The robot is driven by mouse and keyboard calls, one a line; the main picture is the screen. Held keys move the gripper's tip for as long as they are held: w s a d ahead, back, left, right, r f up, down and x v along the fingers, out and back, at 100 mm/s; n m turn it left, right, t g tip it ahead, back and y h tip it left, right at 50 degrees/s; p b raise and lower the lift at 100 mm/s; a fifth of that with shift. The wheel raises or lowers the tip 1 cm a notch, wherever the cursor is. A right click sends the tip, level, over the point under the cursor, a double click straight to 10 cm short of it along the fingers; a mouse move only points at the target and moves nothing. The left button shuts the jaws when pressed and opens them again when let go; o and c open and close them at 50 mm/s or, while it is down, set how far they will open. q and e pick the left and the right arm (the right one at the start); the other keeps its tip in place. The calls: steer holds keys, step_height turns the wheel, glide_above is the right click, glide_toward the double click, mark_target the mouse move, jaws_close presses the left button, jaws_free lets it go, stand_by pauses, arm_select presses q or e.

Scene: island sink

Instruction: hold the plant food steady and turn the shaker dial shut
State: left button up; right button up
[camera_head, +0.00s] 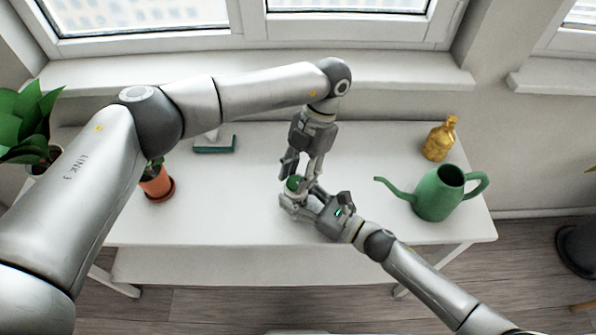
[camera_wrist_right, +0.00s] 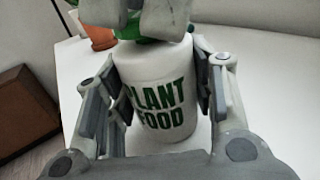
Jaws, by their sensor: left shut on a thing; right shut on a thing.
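The plant food (camera_wrist_right: 158,92) is a white container with green lettering and a green top (camera_wrist_right: 150,27). It stands upright on the white table. My right gripper (camera_wrist_right: 158,100) is shut around its body from both sides; in the head view this gripper (camera_head: 304,206) reaches in from the lower right. The dial's exact setting is hidden by the left fingers. In the head view the container is mostly covered by both grippers.
A green watering can (camera_head: 438,197) and an amber bottle (camera_head: 439,138) stand at the right. A terracotta pot (camera_head: 157,184) is at the left, partly behind my left arm. A green-edged brush (camera_head: 214,146) lies at the back. The table's front middle is clear.

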arm_select(q)
steer(key=shift+m, duration=0.3)
steer(key=o, duration=1)
steer(key=shift+o, duration=0.2)
steer(key=shift+r, duration=0.15)
steer(key=v, duration=1.1)
steer(key=shift+d+r, duration=0.15)
steer(key=shift+r, duration=0.25)
arm_select(e)
steer(key=o, duration=1.2)
steer(key=shift+c, duration=0.2)
